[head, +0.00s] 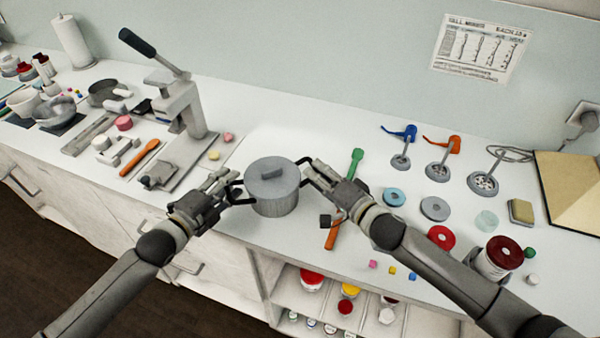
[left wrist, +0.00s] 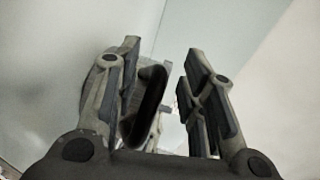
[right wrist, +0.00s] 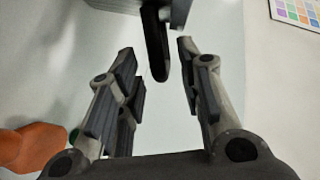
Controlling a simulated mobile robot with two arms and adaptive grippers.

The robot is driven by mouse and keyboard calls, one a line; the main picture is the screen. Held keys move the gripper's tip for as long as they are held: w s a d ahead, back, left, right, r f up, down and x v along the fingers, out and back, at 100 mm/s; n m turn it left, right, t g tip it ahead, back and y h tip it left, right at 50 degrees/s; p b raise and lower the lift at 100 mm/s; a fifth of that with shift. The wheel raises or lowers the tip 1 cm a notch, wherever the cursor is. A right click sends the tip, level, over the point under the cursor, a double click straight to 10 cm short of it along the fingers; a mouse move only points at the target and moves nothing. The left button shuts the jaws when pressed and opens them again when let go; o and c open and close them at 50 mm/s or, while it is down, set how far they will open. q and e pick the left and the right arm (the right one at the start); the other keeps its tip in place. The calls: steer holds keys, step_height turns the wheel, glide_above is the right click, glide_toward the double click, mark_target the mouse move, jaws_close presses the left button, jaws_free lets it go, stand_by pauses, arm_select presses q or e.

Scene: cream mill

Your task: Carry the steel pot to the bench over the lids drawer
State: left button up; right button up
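The steel pot (head: 275,200), grey with a lid and two black side handles, appears to stand upright near the bench's front edge, between my grippers. My left gripper (head: 230,183) is open, with the pot's black handle (left wrist: 150,105) between its fingers, closer to the left finger in the left wrist view. My right gripper (head: 318,172) is open, and the other handle (right wrist: 155,45) shows just ahead of its fingertips in the right wrist view. I cannot tell from these views which drawer is the lids drawer.
A lever press (head: 180,110) stands left of the pot. An orange-handled tool (head: 333,235) and a green spatula (head: 355,163) lie to its right. An open shelf with several jars (head: 350,290) is below the bench.

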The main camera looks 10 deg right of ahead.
arm_select(q)
steer(key=shift+s+a+f, duration=0.1)
steer(key=shift+s+a, duration=0.2)
steer(key=shift+s, duration=0.05)
steer(key=v, duration=1.1)
arm_select(e)
steer(key=v, duration=1.2)
